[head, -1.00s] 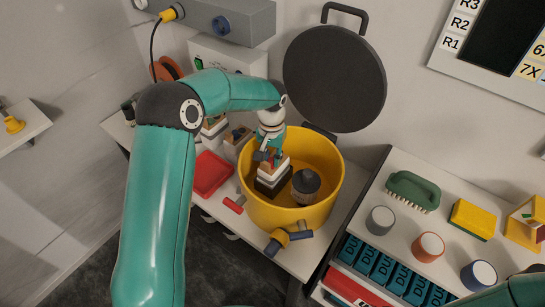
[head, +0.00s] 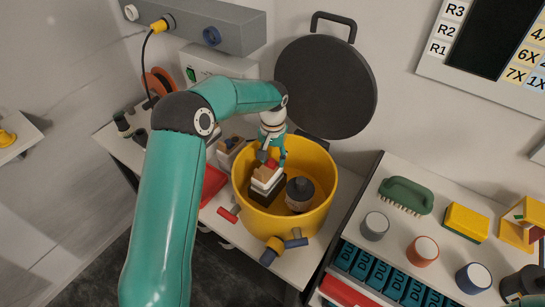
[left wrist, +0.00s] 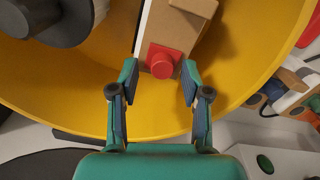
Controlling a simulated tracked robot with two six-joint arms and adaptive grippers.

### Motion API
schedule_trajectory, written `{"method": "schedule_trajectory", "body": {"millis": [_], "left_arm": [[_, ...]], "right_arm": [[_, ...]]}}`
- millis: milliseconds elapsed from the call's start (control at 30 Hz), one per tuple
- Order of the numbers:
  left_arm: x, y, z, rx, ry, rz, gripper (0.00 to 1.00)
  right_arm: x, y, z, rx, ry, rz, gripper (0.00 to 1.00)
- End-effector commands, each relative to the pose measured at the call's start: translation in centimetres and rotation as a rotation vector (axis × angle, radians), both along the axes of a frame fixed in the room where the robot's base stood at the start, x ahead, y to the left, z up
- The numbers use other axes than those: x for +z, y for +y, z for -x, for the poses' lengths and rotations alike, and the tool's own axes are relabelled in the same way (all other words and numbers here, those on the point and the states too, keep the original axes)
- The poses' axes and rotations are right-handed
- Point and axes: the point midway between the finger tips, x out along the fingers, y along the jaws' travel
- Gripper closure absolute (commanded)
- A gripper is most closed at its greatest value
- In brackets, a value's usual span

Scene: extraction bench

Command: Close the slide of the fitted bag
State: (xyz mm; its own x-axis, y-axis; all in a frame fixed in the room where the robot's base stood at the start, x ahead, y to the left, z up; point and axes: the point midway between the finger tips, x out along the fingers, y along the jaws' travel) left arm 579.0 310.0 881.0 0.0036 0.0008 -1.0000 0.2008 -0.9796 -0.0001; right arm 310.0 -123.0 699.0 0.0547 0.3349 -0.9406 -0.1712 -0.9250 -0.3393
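The fitted bag (head: 266,182) stands inside the yellow drum (head: 315,217). It shows as a block with a dark base, a white band and a tan top. A red slide (head: 271,163) sits on its tan top; in the left wrist view the red slide (left wrist: 162,61) projects from the tan face (left wrist: 178,32). My left gripper (head: 274,154) is over the bag inside the drum's mouth. In the left wrist view my left gripper (left wrist: 159,78) is open, one finger on each side of the slide's line, with no clear contact visible. My right gripper is out of view.
A dark-topped canister (head: 300,193) stands beside the bag in the drum. The drum's round dark lid (head: 326,85) is raised behind. A red tray (head: 212,184) lies left of the drum. A brush (head: 406,195) and sponge (head: 466,221) lie on the right shelf.

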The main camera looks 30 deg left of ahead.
Motion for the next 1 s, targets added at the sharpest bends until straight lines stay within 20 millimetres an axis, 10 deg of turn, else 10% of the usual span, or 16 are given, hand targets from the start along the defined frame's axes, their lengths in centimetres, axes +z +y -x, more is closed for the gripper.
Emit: {"method": "schedule_trajectory", "body": {"millis": [267, 1000], "left_arm": [[0.7, 0.1, 0.1, 0.001, 0.001, 0.0, 0.53], [11.8, 0.1, 0.0, 0.002, 0.0, 0.001, 0.53]], "right_arm": [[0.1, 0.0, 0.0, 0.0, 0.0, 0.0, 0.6], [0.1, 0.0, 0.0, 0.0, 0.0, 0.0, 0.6]]}}
